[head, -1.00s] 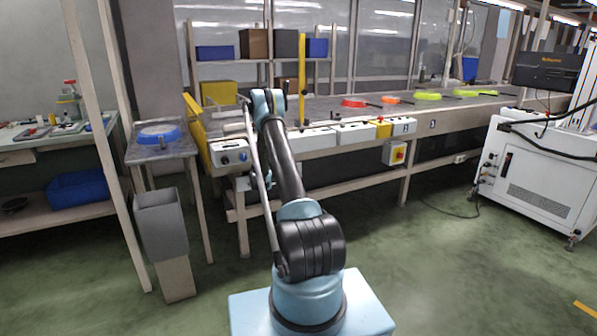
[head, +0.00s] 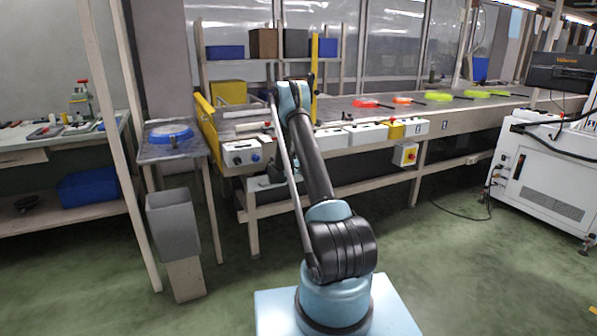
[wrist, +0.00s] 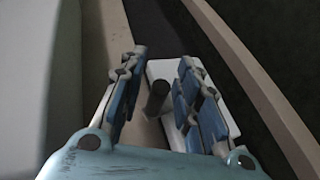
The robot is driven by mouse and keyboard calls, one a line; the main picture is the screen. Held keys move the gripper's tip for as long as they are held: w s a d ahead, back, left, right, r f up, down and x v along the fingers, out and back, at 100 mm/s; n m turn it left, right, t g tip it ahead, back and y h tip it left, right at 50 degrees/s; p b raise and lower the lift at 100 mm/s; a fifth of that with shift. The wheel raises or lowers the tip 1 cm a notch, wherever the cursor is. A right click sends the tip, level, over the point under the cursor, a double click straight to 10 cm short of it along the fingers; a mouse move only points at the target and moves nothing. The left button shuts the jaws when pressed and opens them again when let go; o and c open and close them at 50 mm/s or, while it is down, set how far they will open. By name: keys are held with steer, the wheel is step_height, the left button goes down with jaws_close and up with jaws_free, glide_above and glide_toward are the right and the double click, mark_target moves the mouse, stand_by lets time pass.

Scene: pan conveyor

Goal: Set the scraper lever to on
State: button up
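In the wrist view a dark, rounded lever handle (wrist: 157,97) stands up from a pale plate or box (wrist: 226,112); I take it to be the scraper lever, though no label is readable. My gripper (wrist: 163,82) is open, with its blue-padded fingers on either side of the handle. A gap shows at the left finger; whether the right finger touches the handle I cannot tell. In the head view my arm reaches to the conveyor's front edge and largely hides the gripper and lever. The lever's on and off marks are not visible.
A white control box (head: 241,153) with knobs sits at the left end of the conveyor table (head: 340,108). More boxes and a yellow switch box (head: 405,154) line its front. A grey bin (head: 172,225) stands at left.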

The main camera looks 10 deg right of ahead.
steer(key=shift+w+a, duration=0.1)
steer(key=shift+a, duration=0.1)
steer(key=shift+a, duration=0.1)
steer(key=shift+a+r, duration=0.15)
steer(key=shift+a, duration=0.1)
steer(key=v, duration=1.1)
steer(key=shift+s, duration=0.35)
